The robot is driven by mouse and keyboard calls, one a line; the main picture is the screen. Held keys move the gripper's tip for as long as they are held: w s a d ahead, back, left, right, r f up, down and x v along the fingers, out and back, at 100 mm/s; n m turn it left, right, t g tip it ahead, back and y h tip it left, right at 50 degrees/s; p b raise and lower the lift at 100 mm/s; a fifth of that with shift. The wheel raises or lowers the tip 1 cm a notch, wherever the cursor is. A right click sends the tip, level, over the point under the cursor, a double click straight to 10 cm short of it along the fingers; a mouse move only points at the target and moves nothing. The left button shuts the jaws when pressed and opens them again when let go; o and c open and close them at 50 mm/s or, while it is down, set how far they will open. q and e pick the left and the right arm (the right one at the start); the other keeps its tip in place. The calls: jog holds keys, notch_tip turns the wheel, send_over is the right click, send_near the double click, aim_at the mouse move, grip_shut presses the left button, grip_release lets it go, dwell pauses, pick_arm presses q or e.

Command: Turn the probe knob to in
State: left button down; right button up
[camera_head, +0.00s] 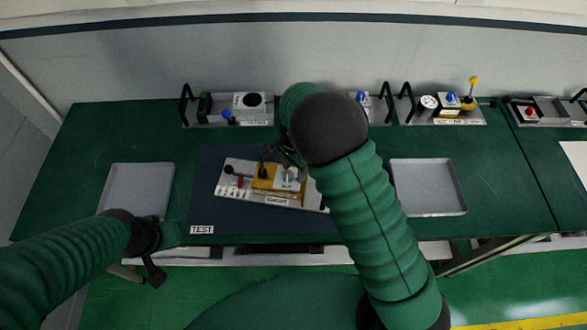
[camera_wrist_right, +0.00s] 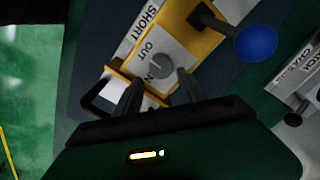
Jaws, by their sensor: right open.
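The probe knob (camera_wrist_right: 161,64) is a small round grey knob on a light plate marked OUT and IN in the right wrist view. A pointer line shows on it, but I cannot tell surely which label it points at. The plate is on a yellow block (camera_wrist_right: 198,42), which also shows on the grey board (camera_head: 232,190) in the head view. My right gripper (camera_wrist_right: 160,92) is open, its fingertips on either side of the knob's lower side; contact is not clear. My left gripper (camera_head: 152,262) hangs near the table's front left edge; its jaws are unclear.
A blue ball lever (camera_wrist_right: 256,42) stands beside the knob. Grey trays lie left (camera_head: 138,188) and right (camera_head: 428,188) of the dark TEST mat (camera_head: 215,215). Several panels with handles line the back, one (camera_head: 235,108) at the left. My right arm hides part of the board.

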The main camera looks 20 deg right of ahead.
jog(key=shift+s+f, duration=0.25)
jog(key=shift+f, duration=0.05)
